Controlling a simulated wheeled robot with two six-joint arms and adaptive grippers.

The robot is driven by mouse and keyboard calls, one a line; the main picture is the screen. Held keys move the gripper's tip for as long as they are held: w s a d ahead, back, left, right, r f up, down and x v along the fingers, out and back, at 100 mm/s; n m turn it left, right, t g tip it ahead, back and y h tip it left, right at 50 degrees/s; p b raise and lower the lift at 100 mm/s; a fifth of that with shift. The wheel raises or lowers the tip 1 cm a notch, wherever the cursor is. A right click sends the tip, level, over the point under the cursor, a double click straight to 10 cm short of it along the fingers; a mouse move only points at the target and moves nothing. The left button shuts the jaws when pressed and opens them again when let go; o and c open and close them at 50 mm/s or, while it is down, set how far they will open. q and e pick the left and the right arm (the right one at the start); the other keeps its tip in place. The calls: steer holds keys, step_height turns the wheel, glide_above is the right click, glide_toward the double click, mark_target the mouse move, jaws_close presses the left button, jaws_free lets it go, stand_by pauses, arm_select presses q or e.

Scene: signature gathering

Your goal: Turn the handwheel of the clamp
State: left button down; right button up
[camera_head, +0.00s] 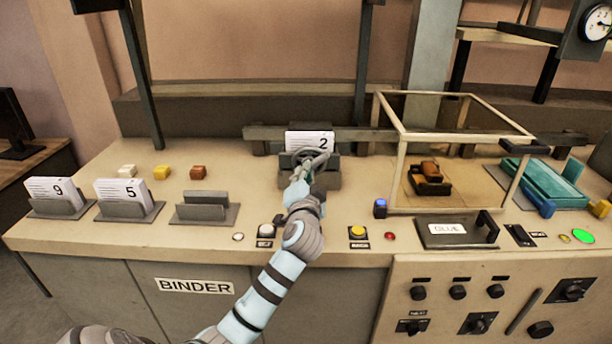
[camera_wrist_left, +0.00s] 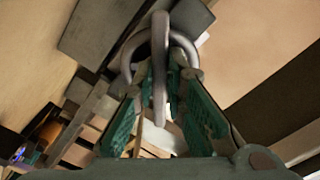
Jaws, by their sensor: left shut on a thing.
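The clamp (camera_head: 322,182) stands at the middle back of the binder bench, with the paper stack marked 2 (camera_head: 310,141) upright in it. Its grey handwheel (camera_head: 318,157) faces me. My left gripper (camera_head: 304,178) reaches up to the handwheel from the front and is shut on it. The arm hides the lower part of the clamp in the head view. My right gripper is not in view.
Stacks marked 9 (camera_head: 52,190) and 5 (camera_head: 124,191) stand in holders at the left, beside an empty holder (camera_head: 205,208). A framed glass box (camera_head: 398,150) stands right of the clamp. Buttons (camera_head: 358,232) line the front edge. A glue lid (camera_head: 446,229) lies at the right.

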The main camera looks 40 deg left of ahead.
arm_select(q)
steer(key=shift+f, duration=0.1)
steer(key=c, duration=1.6)
jaws_free()
steer(key=shift+c, duration=0.2)
steer(key=v, duration=1.2)
